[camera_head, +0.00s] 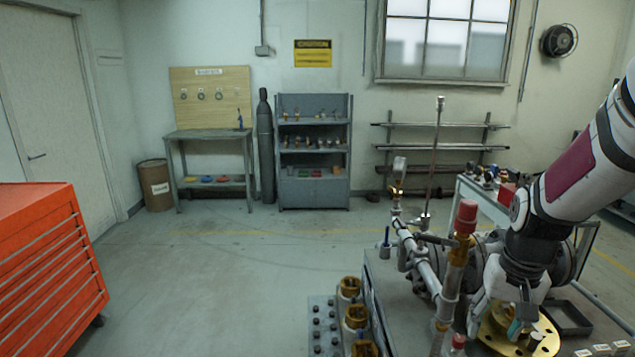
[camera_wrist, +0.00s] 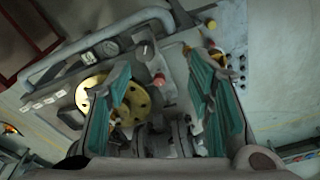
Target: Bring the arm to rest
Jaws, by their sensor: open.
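My gripper (camera_head: 508,318) hangs at the end of my arm at the right, over the bench. In the wrist view its two teal-padded fingers stand apart with nothing between them, so my gripper (camera_wrist: 158,75) is open. A yellow disc with holes (camera_head: 495,335) lies below and behind the fingers in the head view, partly covered by them. In the wrist view the yellow disc (camera_wrist: 134,101) shows partly behind the left finger. I cannot tell whether a finger touches it. Grey flanged valve piping (camera_head: 490,243) runs behind my gripper, partly hidden by my arm.
An upright pipe with a red cap (camera_head: 466,218) stands left of my gripper. A dark tray (camera_head: 570,318) lies to its right. Brass-coloured fittings (camera_head: 356,317) stand at the bench's left. An orange tool cabinet (camera_head: 45,265) is at far left. The floor between is clear.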

